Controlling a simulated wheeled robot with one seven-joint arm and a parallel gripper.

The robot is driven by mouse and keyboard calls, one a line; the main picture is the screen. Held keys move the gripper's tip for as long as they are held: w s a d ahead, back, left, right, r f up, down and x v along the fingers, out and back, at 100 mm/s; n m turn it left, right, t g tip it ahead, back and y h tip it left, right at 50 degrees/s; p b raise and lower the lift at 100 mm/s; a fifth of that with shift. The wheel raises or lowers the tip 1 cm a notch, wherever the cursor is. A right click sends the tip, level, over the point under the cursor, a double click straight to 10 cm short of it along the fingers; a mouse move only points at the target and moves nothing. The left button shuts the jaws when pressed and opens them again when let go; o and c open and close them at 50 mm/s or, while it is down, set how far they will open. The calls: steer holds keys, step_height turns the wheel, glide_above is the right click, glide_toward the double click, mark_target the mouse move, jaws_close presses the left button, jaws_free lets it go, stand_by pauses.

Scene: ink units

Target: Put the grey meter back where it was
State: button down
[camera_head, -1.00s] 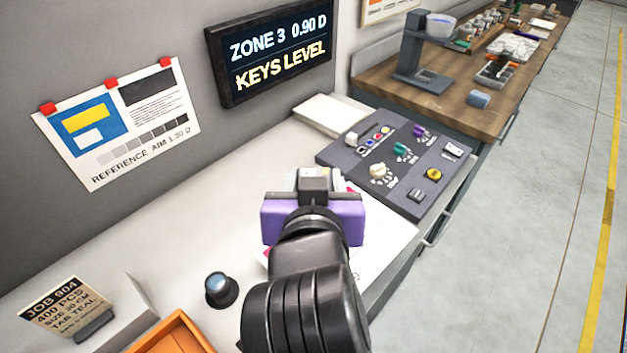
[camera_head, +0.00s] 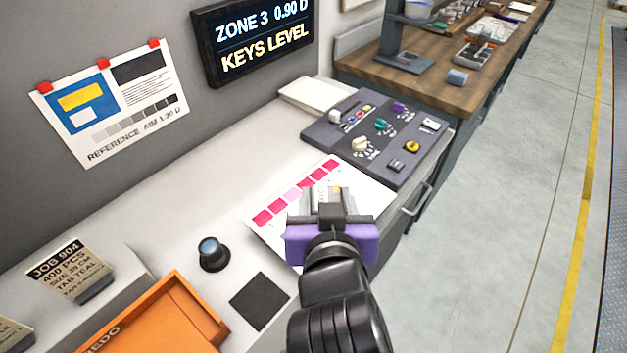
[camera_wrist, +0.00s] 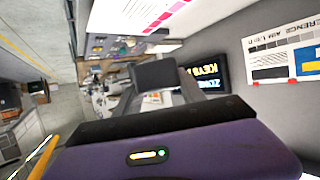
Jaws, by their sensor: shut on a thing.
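My purple-bodied gripper (camera_head: 331,209) is over the right front part of the white sheet with pink patches. A flat dark square (camera_head: 262,301) lies bare on the counter, left of and nearer than my gripper.
The printed sheet (camera_head: 262,233) lies under the gripper. A control panel (camera_head: 400,165) stands behind it. A dark knob-like loupe (camera_head: 212,253) and an orange tray (camera_head: 165,325) are to the left. A job card (camera_head: 70,268) stands at far left. The counter between is clear.

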steer(key=s+d+f, duration=0.2)
steer(key=d+f, duration=0.7)
steer(key=f, duration=0.5)
steer(key=s+d+f, duration=0.2)
steer(key=d+f, duration=0.8)
steer(key=f, duration=0.5)
steer(key=shift+s+f+m+h, duration=0.3)
steer(key=shift+s+h, duration=0.05)
steer(key=shift+h, duration=0.05)
steer(key=shift+d, duration=0.15)
